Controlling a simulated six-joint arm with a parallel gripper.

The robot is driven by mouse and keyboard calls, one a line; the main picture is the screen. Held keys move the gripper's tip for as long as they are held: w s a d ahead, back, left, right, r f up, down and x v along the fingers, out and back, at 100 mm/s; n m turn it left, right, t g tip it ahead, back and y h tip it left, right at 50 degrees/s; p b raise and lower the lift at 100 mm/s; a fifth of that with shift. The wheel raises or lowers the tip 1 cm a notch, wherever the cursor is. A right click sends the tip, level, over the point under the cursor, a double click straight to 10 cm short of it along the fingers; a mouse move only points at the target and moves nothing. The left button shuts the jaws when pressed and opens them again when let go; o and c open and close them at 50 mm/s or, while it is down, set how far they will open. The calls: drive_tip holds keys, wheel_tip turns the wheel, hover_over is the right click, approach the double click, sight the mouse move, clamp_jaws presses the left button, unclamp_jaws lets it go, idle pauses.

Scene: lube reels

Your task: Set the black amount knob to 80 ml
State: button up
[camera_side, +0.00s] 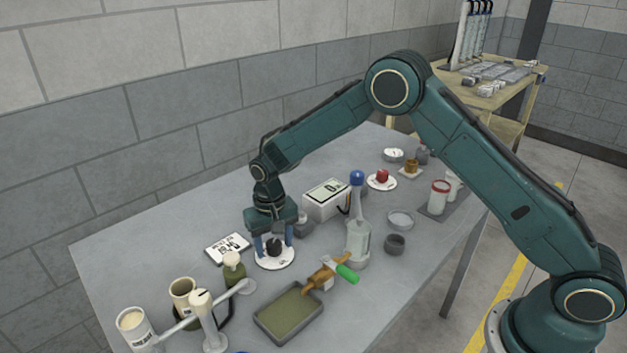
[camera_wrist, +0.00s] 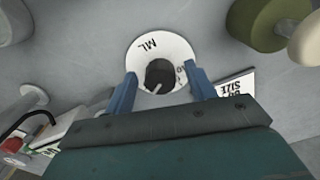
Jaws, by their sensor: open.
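The black amount knob (camera_side: 273,246) stands on a round white dial plate (camera_side: 275,262) on the grey table in the side view. In the wrist view the knob (camera_wrist: 160,76) has a pale pointer line toward the lower left. The white dial (camera_wrist: 145,52) there reads "ML"; its numbers are too small or hidden to read. My gripper (camera_side: 274,248) points down over the dial. Its blue fingers (camera_wrist: 160,90) are open, one on each side of the knob, with gaps between them and it in the wrist view.
A white sign card (camera_side: 228,248) lies left of the dial. A display box (camera_side: 326,199) stands behind it, and a blue-topped bottle (camera_side: 357,240) stands to the right. An olive tray (camera_side: 288,313) and a cream-topped olive container (camera_side: 233,272) are in front.

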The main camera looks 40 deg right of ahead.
drive_tip(key=shift+c, duration=0.4)
drive_tip(key=c, duration=0.9)
drive_tip(key=shift+n, duration=0.4)
drive_tip(key=n, duration=0.3)
drive_tip(key=shift+d+n, duration=0.1)
drive_tip(key=shift+n, duration=1.9)
drive_tip(key=shift+r, duration=0.1)
drive_tip(key=o, duration=1)
